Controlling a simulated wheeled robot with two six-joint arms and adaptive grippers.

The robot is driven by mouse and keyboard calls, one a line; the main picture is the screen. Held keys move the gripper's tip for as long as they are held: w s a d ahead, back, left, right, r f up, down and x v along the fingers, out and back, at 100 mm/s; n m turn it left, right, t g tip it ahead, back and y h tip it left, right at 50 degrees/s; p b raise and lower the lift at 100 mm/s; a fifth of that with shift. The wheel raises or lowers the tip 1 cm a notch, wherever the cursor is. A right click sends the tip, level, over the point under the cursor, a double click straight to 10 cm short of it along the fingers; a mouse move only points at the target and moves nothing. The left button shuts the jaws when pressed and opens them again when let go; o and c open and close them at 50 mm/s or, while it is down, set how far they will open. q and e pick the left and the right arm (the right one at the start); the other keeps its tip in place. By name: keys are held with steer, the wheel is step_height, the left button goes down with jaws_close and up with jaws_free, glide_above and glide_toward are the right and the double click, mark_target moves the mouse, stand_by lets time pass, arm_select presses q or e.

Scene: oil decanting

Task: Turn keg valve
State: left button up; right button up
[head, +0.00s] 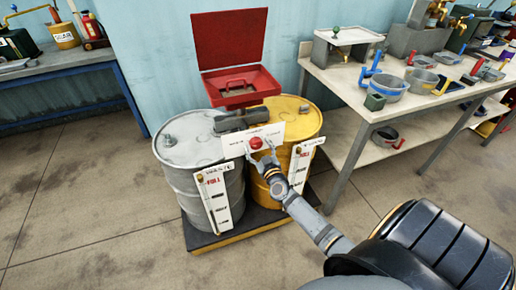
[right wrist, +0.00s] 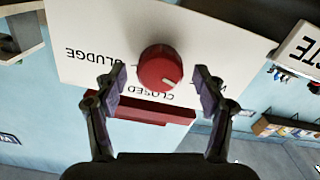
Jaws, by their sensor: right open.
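The keg valve shows as a round red knob (head: 256,143) on a white panel (head: 238,146) between a grey drum (head: 190,145) and a yellow drum (head: 297,119). My right gripper (head: 262,154) is open in front of the panel. In the right wrist view its fingers (right wrist: 159,80) stand on both sides of the knob (right wrist: 160,68), with a gap on each side. The knob's white mark points down toward the upside-down word CLOSED. SLUDGE is at the left; the right-hand word is partly hidden by a finger. My left gripper is not in view.
An open red box (head: 240,87) sits behind the panel. The drums stand on a dark pallet (head: 246,229) and carry white FULL gauge plates (head: 217,197). A cluttered workbench (head: 345,86) stands at the right, another bench (head: 62,63) at the left. The front-left floor is clear.

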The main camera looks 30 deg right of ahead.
steer(key=c, duration=1.2)
steer(key=shift+o, duration=0.2)
steer(key=shift+m, duration=0.3)
steer(key=shift+m+p, duration=0.45)
steer(key=shift+m, duration=0.55)
steer(key=m, duration=0.3)
steer(key=shift+p, duration=0.3)
steer(key=m, duration=0.4)
steer(key=shift+d, duration=0.1)
steer(key=shift+f+m, duration=0.1)
steer(key=shift+m, duration=1.9)
